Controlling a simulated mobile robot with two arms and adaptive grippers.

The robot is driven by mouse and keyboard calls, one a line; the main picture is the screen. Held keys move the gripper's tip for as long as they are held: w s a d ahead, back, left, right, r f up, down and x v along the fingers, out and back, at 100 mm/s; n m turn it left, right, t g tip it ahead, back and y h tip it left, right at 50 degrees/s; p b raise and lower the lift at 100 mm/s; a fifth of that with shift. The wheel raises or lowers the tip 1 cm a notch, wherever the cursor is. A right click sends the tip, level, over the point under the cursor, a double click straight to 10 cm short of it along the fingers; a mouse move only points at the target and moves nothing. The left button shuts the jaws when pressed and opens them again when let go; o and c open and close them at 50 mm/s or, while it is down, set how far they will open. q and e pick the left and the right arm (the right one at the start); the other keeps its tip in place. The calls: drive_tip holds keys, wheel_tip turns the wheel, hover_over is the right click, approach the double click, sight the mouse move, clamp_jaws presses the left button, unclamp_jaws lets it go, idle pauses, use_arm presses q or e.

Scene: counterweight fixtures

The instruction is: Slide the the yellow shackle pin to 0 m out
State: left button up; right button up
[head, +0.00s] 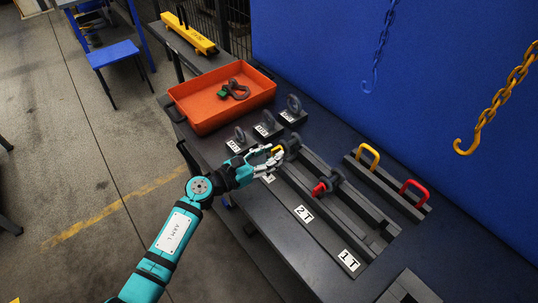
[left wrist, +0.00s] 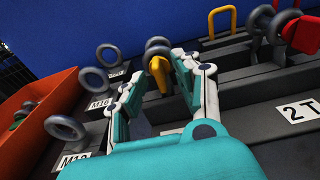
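The yellow shackle pin (left wrist: 159,76) shows in the left wrist view in front of a grey shackle (left wrist: 157,46). In the head view the pin (head: 276,149) is a small yellow spot at my left gripper (head: 272,156), beside the grey shackle (head: 291,143) at the far end of the fixture rails. My left gripper's fingers are apart, one on each side of the pin, with a visible gap on the right side. Whether the left finger touches the pin I cannot tell. How far out the pin sits is hard to judge. My right gripper is not in view.
A second shackle with a red pin (head: 320,189) sits nearer on the rails. An orange tray (head: 199,121) holding loose shackles stands behind, near several upright eye bolts. Yellow (head: 369,154) and red (head: 414,191) handles stand at the right. A yellow chain hook (head: 466,143) hangs above.

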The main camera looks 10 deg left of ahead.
use_arm(q)
drive_tip(key=shift+v, duration=3.45)
drive_tip(key=shift+s, duration=0.1)
